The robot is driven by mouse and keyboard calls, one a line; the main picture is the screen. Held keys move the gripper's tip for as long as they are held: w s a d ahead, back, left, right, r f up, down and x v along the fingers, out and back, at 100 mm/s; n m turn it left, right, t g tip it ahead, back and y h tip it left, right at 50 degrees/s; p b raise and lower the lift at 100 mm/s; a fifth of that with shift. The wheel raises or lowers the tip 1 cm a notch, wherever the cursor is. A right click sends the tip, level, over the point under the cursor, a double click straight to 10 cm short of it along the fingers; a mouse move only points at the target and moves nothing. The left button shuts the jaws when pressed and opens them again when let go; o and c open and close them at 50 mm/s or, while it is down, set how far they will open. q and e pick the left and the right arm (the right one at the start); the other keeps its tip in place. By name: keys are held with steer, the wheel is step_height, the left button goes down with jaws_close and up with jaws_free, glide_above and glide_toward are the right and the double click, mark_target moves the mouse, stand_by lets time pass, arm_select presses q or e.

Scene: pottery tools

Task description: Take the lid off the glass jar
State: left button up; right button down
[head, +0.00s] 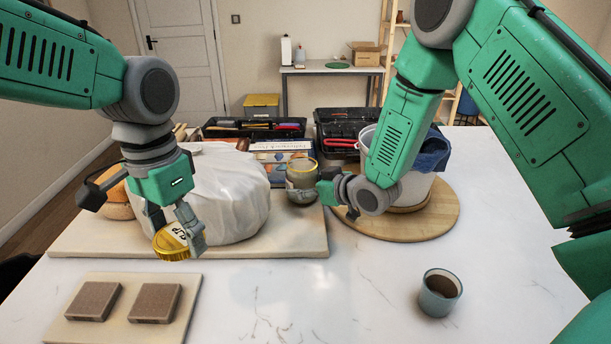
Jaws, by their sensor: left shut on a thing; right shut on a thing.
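The glass jar (302,184) stands upright near the middle of the table, its mouth uncovered with a yellowish rim. My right gripper (322,188) is shut on the jar from its right side. The gold lid (171,243) is apart from the jar, to the left and nearer to me. The fingertips on the jar are partly hidden by the arm and the jar.
A white wrapped clay block (225,195) lies on a pale board (290,240). A white bucket with a blue cloth (432,158) stands on a round wooden board (440,215). A glass cup (440,292) is at front right. Two brown blocks (155,303) lie at front left. The front middle is clear.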

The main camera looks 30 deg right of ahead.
steer(key=shift+w+a+f, duration=0.15)
steer(key=shift+a+f, duration=0.15)
steer(key=shift+f, duration=0.2)
steer(key=shift+a+r, duration=0.1)
steer(key=shift+a, duration=0.4)
steer(key=c, duration=0.7)
jaws_free()
steer(key=shift+d+f, duration=0.15)
steer(key=shift+f, duration=0.1)
steer(key=o, duration=0.4)
steer(key=shift+d, duration=0.45)
